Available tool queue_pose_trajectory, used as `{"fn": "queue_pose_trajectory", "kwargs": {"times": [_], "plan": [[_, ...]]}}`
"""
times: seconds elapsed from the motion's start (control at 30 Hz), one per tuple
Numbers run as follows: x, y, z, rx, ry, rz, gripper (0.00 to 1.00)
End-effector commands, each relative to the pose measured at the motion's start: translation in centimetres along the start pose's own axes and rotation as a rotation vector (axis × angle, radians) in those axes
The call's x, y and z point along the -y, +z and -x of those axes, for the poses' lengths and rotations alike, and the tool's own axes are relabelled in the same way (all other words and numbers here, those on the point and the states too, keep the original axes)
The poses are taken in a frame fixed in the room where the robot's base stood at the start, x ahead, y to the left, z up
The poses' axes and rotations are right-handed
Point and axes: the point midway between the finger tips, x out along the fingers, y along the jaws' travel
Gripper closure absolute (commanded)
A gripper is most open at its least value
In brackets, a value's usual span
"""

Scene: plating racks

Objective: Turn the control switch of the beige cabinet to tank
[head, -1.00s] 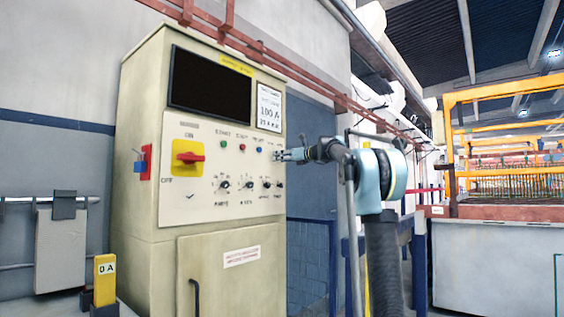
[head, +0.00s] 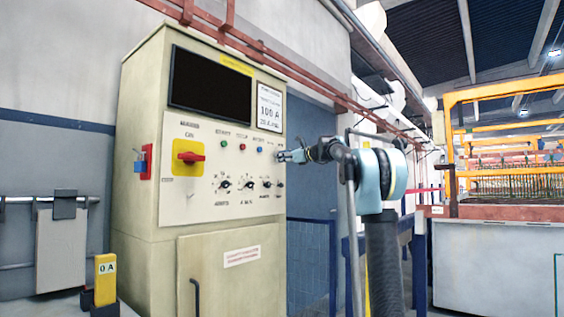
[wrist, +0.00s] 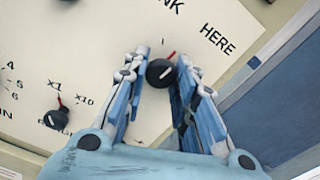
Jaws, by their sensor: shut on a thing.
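The beige cabinet (head: 145,215) stands left of centre in the head view, with a light control panel on its front. My gripper (head: 281,156) is at the panel's right edge, with its blue fingers pointing at it. In the wrist view my gripper (wrist: 160,80) is shut on a small round black switch knob (wrist: 161,73), one fingertip on each side. The knob's red pointer points up and slightly right, between a partly cut-off label ending in "NK" (wrist: 172,6) and the label "HERE" (wrist: 217,38). In the head view the fingers largely hide this knob.
Another black knob (wrist: 56,119) with a red pointer sits lower left in the wrist view. A red handle on a yellow plate (head: 188,158) and a row of small knobs (head: 251,184) share the panel. A blue rail (head: 325,222) stands right of the cabinet.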

Motion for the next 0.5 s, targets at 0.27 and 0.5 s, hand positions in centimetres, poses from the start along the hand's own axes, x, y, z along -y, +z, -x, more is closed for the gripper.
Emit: {"fn": "queue_pose_trajectory", "kwargs": {"times": [0.27,0.5], "plan": [[0.26,-0.03,0.06,-0.001,-0.005,0.261,0.98],[0.27,-0.02,0.06,-0.002,-0.004,0.461,0.98]]}}
